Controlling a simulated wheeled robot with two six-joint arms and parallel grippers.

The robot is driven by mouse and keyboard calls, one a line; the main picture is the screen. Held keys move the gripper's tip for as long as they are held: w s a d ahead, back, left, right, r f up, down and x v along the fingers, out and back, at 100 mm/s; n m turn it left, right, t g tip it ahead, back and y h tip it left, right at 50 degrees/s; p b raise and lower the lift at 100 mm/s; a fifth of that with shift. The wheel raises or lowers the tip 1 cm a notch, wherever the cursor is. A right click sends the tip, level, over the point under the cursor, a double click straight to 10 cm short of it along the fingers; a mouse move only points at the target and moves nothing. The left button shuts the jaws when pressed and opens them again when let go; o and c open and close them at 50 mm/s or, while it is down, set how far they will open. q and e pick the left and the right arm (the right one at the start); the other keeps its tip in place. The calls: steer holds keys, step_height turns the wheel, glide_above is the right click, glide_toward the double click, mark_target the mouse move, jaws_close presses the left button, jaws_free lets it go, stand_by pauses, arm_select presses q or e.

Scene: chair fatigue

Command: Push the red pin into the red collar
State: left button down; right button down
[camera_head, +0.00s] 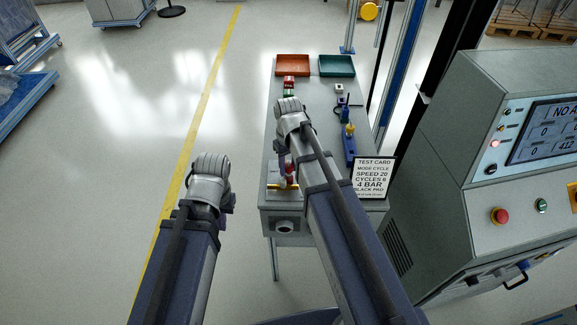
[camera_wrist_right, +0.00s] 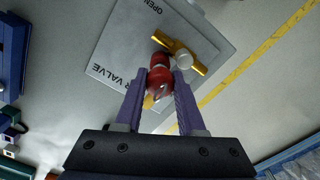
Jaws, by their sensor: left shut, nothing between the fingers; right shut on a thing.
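My right gripper (camera_wrist_right: 158,82), with purple fingers, is shut on a red piece (camera_wrist_right: 160,80), apparently the red pin. It is just beside the yellow valve handle (camera_wrist_right: 181,52) on a grey plate (camera_wrist_right: 122,62). A pale band and more red show at its far end; I cannot tell whether that is the collar or how far the pin is in it. In the head view the right arm hides most of this, with a bit of red (camera_head: 291,180) by the yellow handle (camera_head: 283,186). My left gripper (camera_head: 226,203) is shut and empty, left of the bench, mostly hidden by its wrist.
The narrow grey bench (camera_head: 313,92) holds an orange tray (camera_head: 292,65), a green tray (camera_head: 337,66), a blue fixture (camera_head: 348,140) and a test card (camera_head: 372,177). A control cabinet (camera_head: 440,150) stands at the right.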

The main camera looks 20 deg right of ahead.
steer(key=shift+f, duration=0.2)
steer(key=shift+r, duration=0.15)
steer(key=shift+r+p, duration=0.85)
steer(key=shift+p, duration=0.05)
steer(key=shift+f+b, duration=1)
stand_by(0.8)
steer(key=shift+c, duration=2.2)
jaws_free()
